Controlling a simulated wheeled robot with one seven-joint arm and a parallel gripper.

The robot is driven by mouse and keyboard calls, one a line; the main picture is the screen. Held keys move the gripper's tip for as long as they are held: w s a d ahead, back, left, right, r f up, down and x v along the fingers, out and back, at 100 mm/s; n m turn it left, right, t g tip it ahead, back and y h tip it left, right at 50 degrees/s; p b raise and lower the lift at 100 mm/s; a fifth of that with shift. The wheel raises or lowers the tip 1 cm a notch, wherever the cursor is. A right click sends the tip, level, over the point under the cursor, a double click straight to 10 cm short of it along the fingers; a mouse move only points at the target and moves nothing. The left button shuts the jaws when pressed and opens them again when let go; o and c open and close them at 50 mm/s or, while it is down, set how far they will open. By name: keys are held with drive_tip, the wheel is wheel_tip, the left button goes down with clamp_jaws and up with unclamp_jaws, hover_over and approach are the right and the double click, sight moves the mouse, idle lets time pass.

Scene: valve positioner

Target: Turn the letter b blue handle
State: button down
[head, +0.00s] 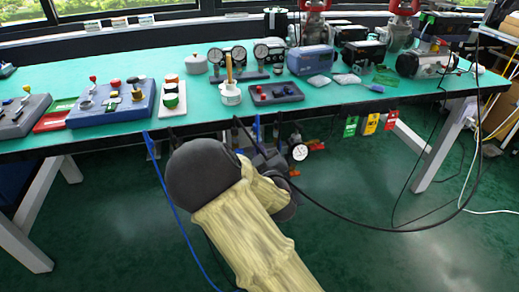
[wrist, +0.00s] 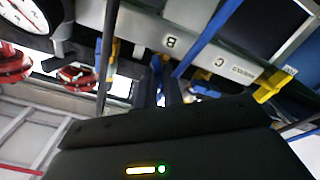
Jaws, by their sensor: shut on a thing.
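In the wrist view, a label with the letter B (wrist: 168,42) sits on a pale rail, and a label C (wrist: 219,62) is further right on it. Just below the B, a blue handle (wrist: 157,70) shows only in part. My gripper (wrist: 166,90) reaches up to it from below, its dark fingers closed around it. The fingertips and the handle's lower part are hard to make out. In the head view my gripper (head: 270,160) is under the table's front edge, mostly hidden by my arm.
The green-topped table (head: 340,100) carries gauges, valves and panels above my gripper. A yellow part (wrist: 274,85) is right of the C, and red handwheels (wrist: 77,75) are at left. A round gauge (head: 299,153) and hanging hoses and cables are close to my arm.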

drive_tip(key=n+p, duration=0.2)
drive_tip(key=n, duration=0.4)
drive_tip(key=shift+a+n, duration=0.1)
drive_tip(key=shift+n, duration=0.2)
drive_tip(key=n+p, duration=0.1)
drive_tip(key=n, duration=0.1)
drive_tip(key=n+p, duration=0.1)
drive_tip(key=n, duration=0.1)
drive_tip(key=shift+f+n, duration=0.2)
drive_tip(key=shift+n, duration=0.1)
drive_tip(key=c, duration=1.5)
unclamp_jaws()
drive_tip(key=shift+s, duration=0.1)
drive_tip(key=shift+f, duration=0.1)
drive_tip(key=shift+f, duration=0.1)
